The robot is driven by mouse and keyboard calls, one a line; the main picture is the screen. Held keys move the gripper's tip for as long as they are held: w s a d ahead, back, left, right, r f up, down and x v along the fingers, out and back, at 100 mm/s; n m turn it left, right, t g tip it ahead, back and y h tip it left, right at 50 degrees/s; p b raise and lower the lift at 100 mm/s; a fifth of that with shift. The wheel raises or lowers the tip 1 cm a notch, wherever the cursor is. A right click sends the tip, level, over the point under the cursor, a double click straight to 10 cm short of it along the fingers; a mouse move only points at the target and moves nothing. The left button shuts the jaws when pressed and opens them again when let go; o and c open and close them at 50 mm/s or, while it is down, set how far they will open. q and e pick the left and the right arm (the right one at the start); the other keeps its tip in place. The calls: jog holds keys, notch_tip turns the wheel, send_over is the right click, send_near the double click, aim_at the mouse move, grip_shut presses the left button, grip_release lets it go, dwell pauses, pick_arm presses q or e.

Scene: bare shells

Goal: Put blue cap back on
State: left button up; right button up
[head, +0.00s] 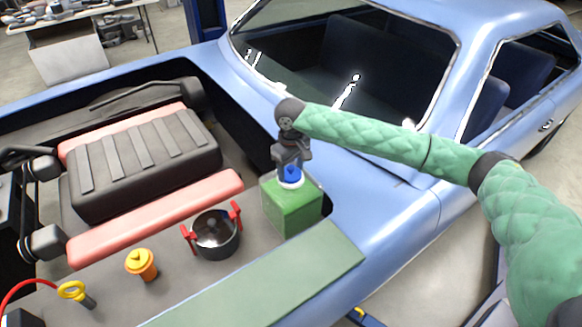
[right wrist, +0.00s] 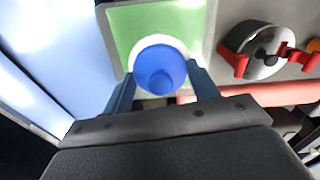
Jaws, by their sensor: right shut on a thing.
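The blue cap (head: 291,175) is at the white neck (head: 291,185) on top of a green box-shaped container (head: 290,211). My right gripper (head: 291,167) points down over the container, shut on the blue cap. In the right wrist view the cap (right wrist: 160,66) sits between the two fingers, with a pale ring showing around its far side and the green top (right wrist: 127,22) beyond. I cannot tell whether the cap is fully seated on the neck. My left gripper is not in view.
A pot with red handles (head: 215,236) stands just left of the container. An orange jar with a yellow lid (head: 141,264) and a yellow-ringed dipstick-like item (head: 76,293) are farther left. The blue car body (head: 378,210) rises close on the right; a black ribbed engine cover (head: 145,160) lies left.

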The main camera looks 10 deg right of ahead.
jog(key=p, duration=0.3)
jog(key=shift+f, duration=0.15)
dwell(3.4)
dwell(0.3)
jog(key=o, duration=1.5)
jog(key=shift+c, duration=0.2)
jog(key=shift+r+p, duration=1.3)
jog(key=shift+p, duration=0.15)
jog(key=shift+r, duration=2.2)
grip_shut()
